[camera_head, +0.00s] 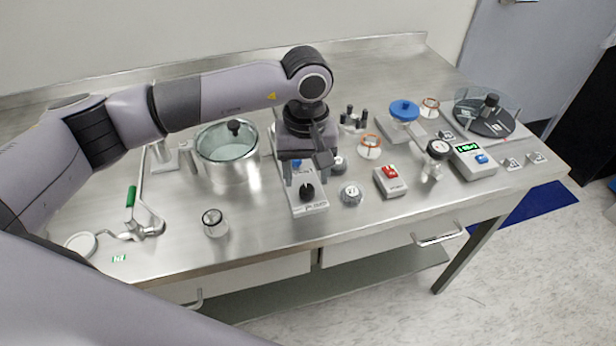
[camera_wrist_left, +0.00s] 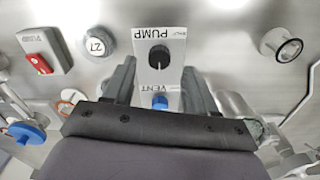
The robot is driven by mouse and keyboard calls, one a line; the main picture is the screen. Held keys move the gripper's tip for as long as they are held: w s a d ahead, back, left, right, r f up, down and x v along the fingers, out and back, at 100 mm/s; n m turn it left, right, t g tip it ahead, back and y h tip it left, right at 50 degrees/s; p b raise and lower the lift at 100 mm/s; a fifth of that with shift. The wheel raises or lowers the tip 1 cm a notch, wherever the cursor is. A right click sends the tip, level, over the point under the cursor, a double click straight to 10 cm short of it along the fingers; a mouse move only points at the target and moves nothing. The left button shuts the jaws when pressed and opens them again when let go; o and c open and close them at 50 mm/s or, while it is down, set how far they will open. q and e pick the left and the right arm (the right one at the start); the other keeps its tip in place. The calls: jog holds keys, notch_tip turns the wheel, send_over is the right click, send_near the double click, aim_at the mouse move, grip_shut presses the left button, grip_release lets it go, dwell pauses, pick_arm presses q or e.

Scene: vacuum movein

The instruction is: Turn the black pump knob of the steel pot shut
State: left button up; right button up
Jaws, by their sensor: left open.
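The black pump knob (camera_head: 307,191) sits on the front part of a white valve panel (camera_head: 309,208) on the steel bench. In the left wrist view, the black knob (camera_wrist_left: 158,58) is by the word PUMP, and a blue vent knob (camera_wrist_left: 160,101) is nearer the gripper. The steel pot (camera_head: 228,173) with a glass lid stands left of the panel. My left gripper (camera_head: 308,170) is open and empty above the panel. In the wrist view its fingers stand either side of the panel, with the pump knob ahead, apart from them. My right gripper is out of view.
A red-switch box (camera_head: 390,181) and a small round metal piece (camera_head: 351,194) stand right of the panel. Bare bench lies between jar and panel.

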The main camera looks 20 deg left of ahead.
aim_at(307, 188)
pick_arm(q)
jog(key=shift+f, duration=1.5)
jog(key=c, duration=1.1)
jog(key=shift+o, duration=0.2)
